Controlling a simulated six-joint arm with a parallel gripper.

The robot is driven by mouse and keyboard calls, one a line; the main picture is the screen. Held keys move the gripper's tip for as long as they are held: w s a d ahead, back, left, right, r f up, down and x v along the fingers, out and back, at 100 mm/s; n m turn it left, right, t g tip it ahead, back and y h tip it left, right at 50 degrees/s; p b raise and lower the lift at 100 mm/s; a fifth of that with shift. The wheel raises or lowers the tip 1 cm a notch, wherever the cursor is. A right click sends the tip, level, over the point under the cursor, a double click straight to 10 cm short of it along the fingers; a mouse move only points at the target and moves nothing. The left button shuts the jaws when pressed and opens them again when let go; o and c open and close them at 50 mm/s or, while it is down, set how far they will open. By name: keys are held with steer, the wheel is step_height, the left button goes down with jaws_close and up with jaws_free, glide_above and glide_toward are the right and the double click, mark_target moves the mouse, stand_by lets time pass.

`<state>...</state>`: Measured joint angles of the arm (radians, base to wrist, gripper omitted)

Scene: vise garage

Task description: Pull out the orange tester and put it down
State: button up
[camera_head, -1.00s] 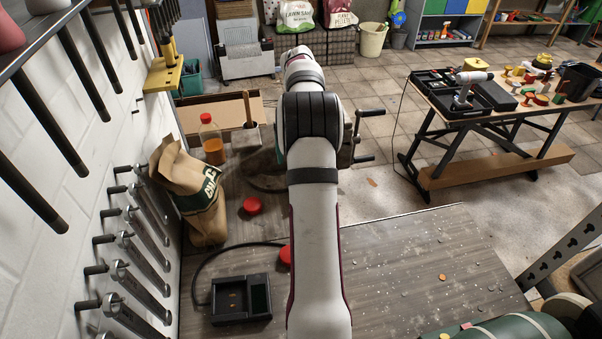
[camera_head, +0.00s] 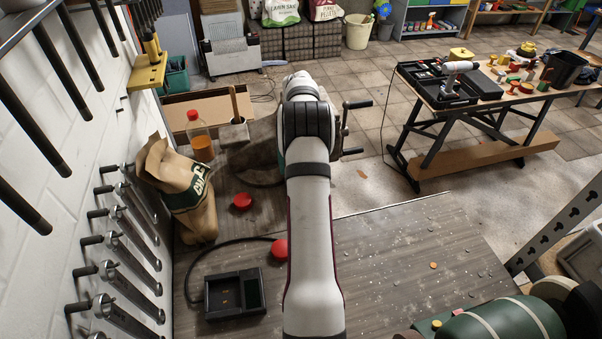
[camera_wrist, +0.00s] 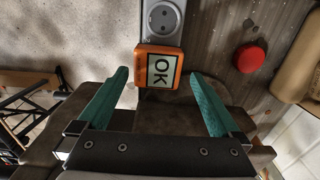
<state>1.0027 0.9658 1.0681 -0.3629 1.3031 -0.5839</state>
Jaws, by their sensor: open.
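The orange tester (camera_wrist: 158,66) shows in the wrist view, a small square block with a pale display reading "OK". It sits at the end of a grey socket strip (camera_wrist: 163,18) with one round outlet visible beyond it. Its plug side is hidden. My gripper (camera_wrist: 158,77) is open, with one teal finger on each side of the tester and a visible gap to both. Nothing is held. In the head view my own arm hides the tester and gripper.
A dark vise (camera_head: 338,132) with crank handles is partly behind my arm. On the bench are a red round piece (camera_head: 242,201), another red piece (camera_head: 280,249), a paper bag (camera_head: 188,195), an orange bottle (camera_head: 200,140) and a black charger (camera_head: 235,294).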

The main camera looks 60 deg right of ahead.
steer(key=shift+f, duration=1.85)
steer(key=shift+s+d, duration=0.1)
steer(key=shift+d, duration=0.05)
jaws_close()
steer(key=shift+r, duration=3)
